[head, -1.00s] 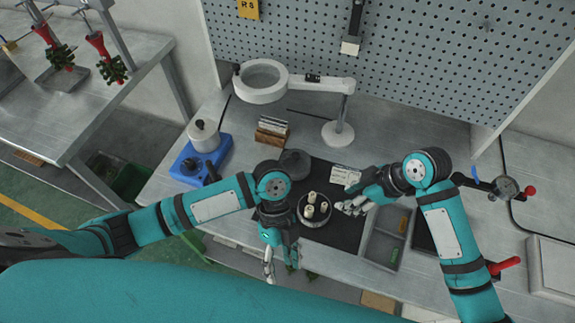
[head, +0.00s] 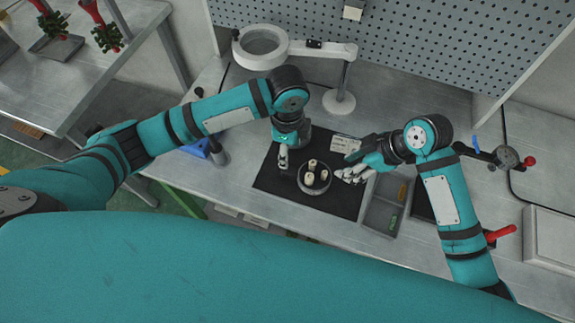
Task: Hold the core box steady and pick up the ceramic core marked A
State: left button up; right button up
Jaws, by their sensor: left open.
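The core box (head: 315,189) is a small round open container on the dark mat (head: 330,205). Several pale cylindrical ceramic cores (head: 312,164) stand in it; the letters on them are too small to read. My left gripper (head: 284,166) points down just left of the box, open and with no core visible in it. My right gripper (head: 349,176) is at the right rim of the box, with its fingertips close to it. I cannot tell whether they touch the rim or how far the fingers are apart.
A grey compartment tray (head: 381,216) stands right of the mat. A white card (head: 345,143) lies behind the box. A ring magnifier lamp (head: 342,103) stands at the back. My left arm partly covers the blue device (head: 197,148) on the left.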

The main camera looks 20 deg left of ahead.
aim_at(288, 170)
pick_arm(q)
notch_tip(288, 170, down, 11)
dwell(0.4)
grip_shut()
dwell(0.6)
